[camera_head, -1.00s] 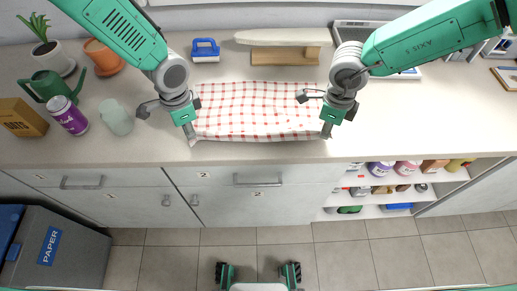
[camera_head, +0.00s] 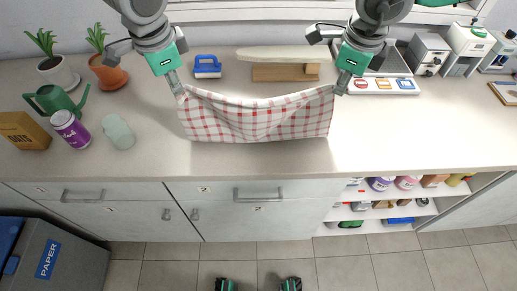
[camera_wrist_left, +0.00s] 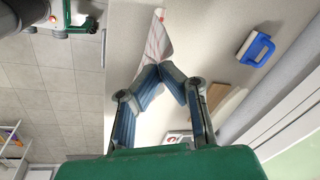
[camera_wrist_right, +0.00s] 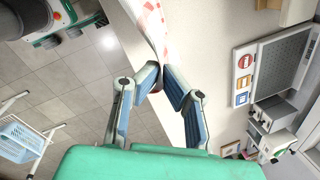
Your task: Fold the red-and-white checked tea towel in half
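The red-and-white checked tea towel (camera_head: 258,121) hangs between my two grippers, its top edge sagging in the middle and its lower part over the counter. My left gripper (camera_head: 182,95) is shut on the towel's upper left corner. In the left wrist view the towel (camera_wrist_left: 158,40) runs out from between the closed fingers (camera_wrist_left: 160,75). My right gripper (camera_head: 340,88) is shut on the upper right corner. In the right wrist view the towel (camera_wrist_right: 153,30) shows beyond its fingertips (camera_wrist_right: 165,88). Whether the lower edge touches the counter is hard to tell.
Behind the towel are a blue brush (camera_head: 207,66) and a wooden board (camera_head: 285,72). The counter (camera_head: 430,125) is clear at right.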

